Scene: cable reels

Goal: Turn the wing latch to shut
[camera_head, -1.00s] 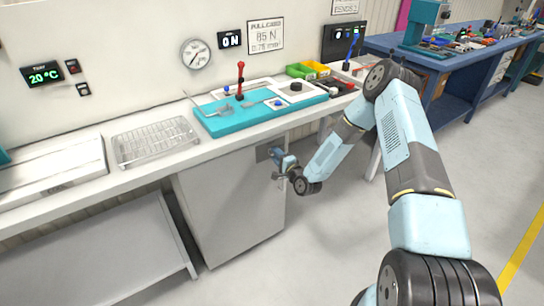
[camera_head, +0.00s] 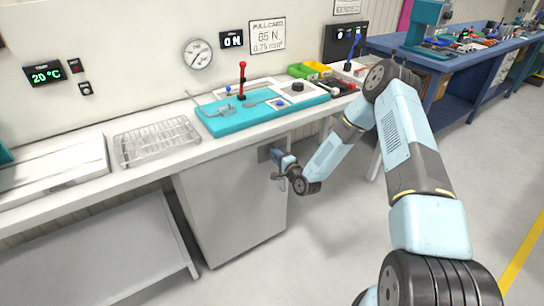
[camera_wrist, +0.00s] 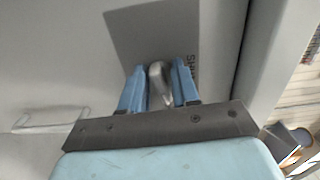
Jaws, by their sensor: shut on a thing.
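The wing latch (camera_wrist: 157,72) shows in the wrist view as a rounded grey metal wing, in front of a darker grey plate (camera_wrist: 150,30) on a pale cabinet door. My gripper (camera_wrist: 158,80) has its two blue fingers on either side of the wing and is shut on it. Part of the plate's lettering shows to the right of the fingers; the rest is hidden. In the head view my gripper (camera_head: 277,163) is at the upper right of the cabinet door (camera_head: 230,205), and the latch is mostly hidden behind it.
A wire rack (camera_head: 155,142) and a teal board (camera_head: 255,113) with a red-handled lever (camera_head: 242,75) stand on the bench above the cabinet. In the wrist view a pale bar handle (camera_wrist: 50,120) is at the left. The floor right of the cabinet is clear.

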